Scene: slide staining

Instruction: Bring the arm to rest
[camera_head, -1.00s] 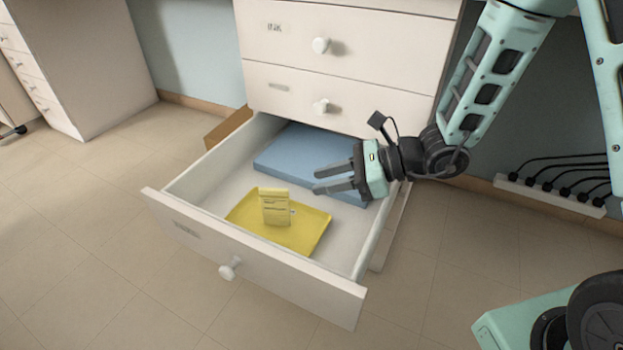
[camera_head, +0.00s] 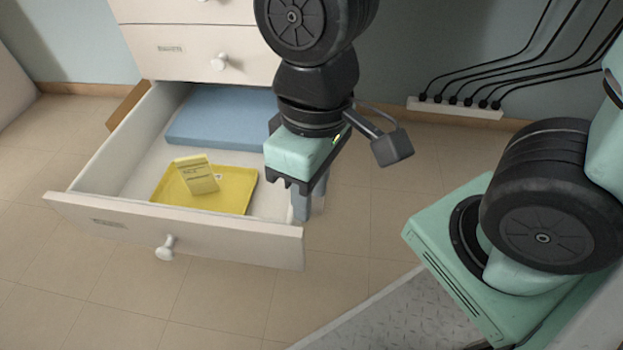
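My gripper (camera_head: 310,208) points downward at the right front corner of the open drawer (camera_head: 85,215), in front of the drawer's right side. Its fingers are partly hidden behind the palm. Nothing shows between the parts of the fingers that I see, but their spacing is unclear from this angle. My arm comes down from the top of the picture, with its links bent above the gripper.
The drawer holds a yellow tray (camera_head: 225,203) with a small yellow packet (camera_head: 197,174) leaning in it, and a blue slab (camera_head: 222,118) behind. A power strip (camera_head: 455,108) with several black cables lies along the back wall. Bare floor (camera_head: 385,205) is to the right.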

